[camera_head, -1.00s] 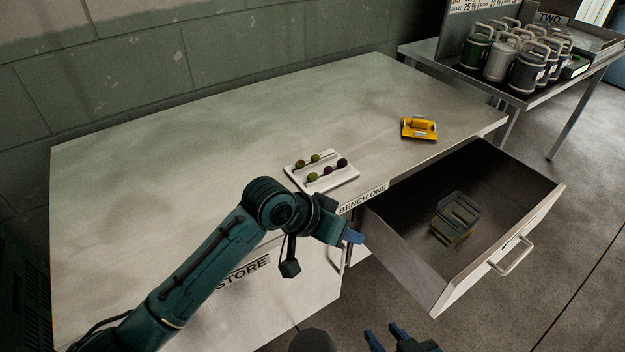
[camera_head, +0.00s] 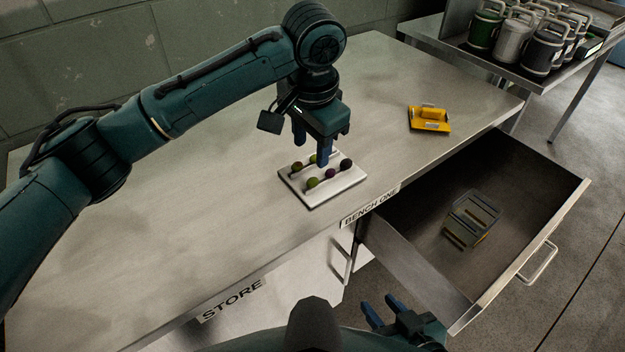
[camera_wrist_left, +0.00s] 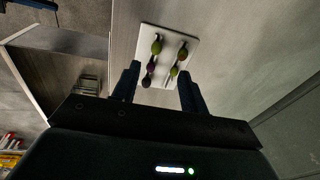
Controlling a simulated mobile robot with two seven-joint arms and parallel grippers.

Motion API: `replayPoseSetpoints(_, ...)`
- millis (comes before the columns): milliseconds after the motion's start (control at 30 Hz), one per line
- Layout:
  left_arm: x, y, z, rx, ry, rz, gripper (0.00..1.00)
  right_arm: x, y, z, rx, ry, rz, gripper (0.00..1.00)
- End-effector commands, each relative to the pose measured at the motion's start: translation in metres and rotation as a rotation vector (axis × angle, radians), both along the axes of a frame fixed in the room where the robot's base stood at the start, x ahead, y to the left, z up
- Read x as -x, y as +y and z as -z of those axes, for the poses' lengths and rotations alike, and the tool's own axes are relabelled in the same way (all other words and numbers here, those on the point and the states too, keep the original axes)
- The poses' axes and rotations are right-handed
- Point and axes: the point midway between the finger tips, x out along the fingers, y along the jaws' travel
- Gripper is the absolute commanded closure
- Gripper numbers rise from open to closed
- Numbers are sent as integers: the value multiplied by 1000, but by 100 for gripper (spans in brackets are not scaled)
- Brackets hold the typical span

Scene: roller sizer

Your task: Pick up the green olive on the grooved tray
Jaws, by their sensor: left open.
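The white grooved tray (camera_head: 346,181) lies on the bench with several olives in two rows. The front row has a green olive (camera_head: 312,183), a purple one (camera_head: 330,173) and a dark one (camera_head: 345,165). My left gripper (camera_head: 311,148) is open and empty, pointing down above the tray's back side. In the left wrist view the tray (camera_wrist_left: 168,60) shows beyond the open fingers. My right gripper (camera_head: 383,308) is open and empty near the drawer.
A yellow tool (camera_head: 429,119) lies at the bench's right. The open drawer (camera_head: 400,255) juts out in front and holds a wire-like grey and yellow object (camera_head: 471,218). Several lidded canisters (camera_head: 540,55) stand on another table. The left bench top is clear.

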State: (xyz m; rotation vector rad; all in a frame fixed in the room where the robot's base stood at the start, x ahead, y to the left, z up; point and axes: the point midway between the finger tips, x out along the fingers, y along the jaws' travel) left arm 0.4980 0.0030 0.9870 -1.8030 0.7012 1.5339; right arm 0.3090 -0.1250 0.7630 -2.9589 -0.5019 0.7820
Motion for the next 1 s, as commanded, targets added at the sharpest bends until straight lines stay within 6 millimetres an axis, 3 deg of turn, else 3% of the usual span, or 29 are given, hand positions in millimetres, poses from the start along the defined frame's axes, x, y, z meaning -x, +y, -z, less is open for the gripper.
replayPoseSetpoints(100,-3,0,20,1,1,0,56,0,0,2,-2,3,0,64)
replayPoseSetpoints(367,-5,0,40,1,-1,1,56,0,0,3,-3,3,1,64)
replayPoseSetpoints(633,-7,-2,79,1,1,0,56,0,0,4,-3,3,2,64)
replayPoseSetpoints(933,-9,-2,85,2,-2,1,56,0,-1,4,-3,3,3,64)
replayPoseSetpoints(1000,-9,-2,84,2,-2,1,60,0,-1,4,-3,3,3,64)
